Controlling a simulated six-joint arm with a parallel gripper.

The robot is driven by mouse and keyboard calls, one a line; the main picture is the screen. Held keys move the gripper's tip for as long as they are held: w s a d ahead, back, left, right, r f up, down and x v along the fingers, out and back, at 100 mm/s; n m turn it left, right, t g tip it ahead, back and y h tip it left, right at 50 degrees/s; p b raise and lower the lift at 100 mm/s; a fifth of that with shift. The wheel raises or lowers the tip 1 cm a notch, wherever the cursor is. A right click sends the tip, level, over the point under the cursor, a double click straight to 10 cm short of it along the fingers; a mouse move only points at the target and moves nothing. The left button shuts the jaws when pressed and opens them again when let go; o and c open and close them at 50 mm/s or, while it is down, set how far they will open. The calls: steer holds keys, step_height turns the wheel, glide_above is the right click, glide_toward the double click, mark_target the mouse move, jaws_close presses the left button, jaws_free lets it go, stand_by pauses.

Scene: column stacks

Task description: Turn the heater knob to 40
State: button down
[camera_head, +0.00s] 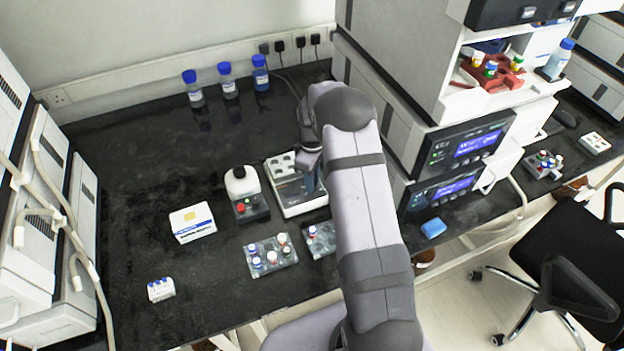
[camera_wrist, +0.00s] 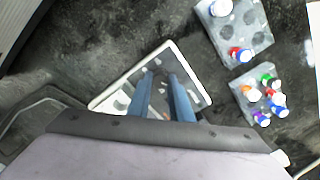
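In the wrist view the heater (camera_wrist: 103,104) lies under my fingers.
Vial racks (camera_head: 271,256) (camera_head: 320,240) sit in front. Tall instruments (camera_head: 400,125) stand close on the right. The back-left bench is mostly clear.

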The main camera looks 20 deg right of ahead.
steer(key=shift+m, duration=0.4)
steer(key=m+b, duration=0.1)
steer(key=m, duration=0.3)
steer(key=shift+m, duration=0.3)
steer(key=m+b, duration=0.1)
steer(key=m, duration=1.1)
steer(key=shift+m, duration=0.4)
steer(key=m, duration=0.5)
steer(key=shift+m+b, duration=0.3)
steer(key=shift+b, duration=0.05)
steer(key=c, duration=1.6)
jaws_free()
